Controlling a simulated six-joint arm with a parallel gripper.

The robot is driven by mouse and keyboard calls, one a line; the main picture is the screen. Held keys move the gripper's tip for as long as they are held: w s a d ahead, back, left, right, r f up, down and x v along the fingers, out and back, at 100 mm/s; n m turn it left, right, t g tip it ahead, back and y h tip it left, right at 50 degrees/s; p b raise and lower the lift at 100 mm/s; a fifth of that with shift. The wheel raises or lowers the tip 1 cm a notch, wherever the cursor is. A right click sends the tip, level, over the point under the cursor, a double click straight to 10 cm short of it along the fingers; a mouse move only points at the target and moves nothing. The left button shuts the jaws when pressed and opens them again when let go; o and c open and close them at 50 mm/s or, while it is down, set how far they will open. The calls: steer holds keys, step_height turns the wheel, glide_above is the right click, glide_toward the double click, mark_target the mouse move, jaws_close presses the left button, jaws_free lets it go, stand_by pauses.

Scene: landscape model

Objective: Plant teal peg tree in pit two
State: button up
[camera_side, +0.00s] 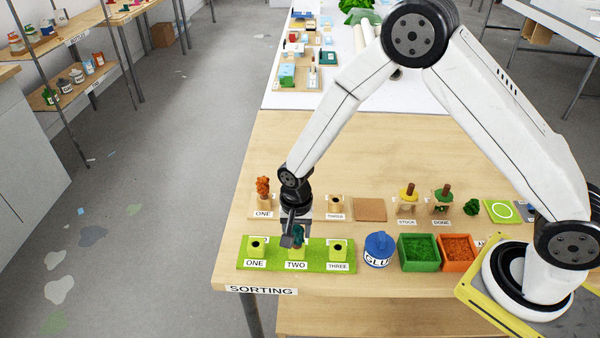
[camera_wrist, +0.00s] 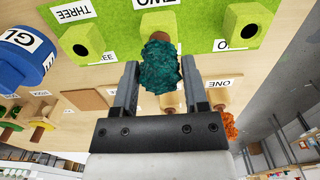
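The teal peg tree (camera_wrist: 160,68) is upright between the fingers of my gripper (camera_wrist: 160,82) in the wrist view. The fingers lie close along both sides of its crown and appear shut on it. Its brown trunk points at pit two (camera_wrist: 142,22), the middle block of the green board, and hides the hole. I cannot tell how deep the trunk sits. In the side view my gripper (camera_side: 292,241) is low over pit two, with the teal tree (camera_side: 299,236) beside the visible finger. The green board (camera_side: 343,266) also carries pit one (camera_side: 256,247) and pit three (camera_side: 338,248), both empty.
Behind the board stand an orange tree (camera_side: 263,187) at stand one and an empty stand three (camera_side: 336,203). A blue glue pot (camera_side: 379,249), a green bin (camera_side: 418,253) and an orange bin (camera_side: 457,253) stand right of the board. The table's front edge is close.

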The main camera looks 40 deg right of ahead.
steer(key=o, duration=0.3)
steer(key=shift+r, duration=0.1)
steer(key=shift+r, duration=3.8)
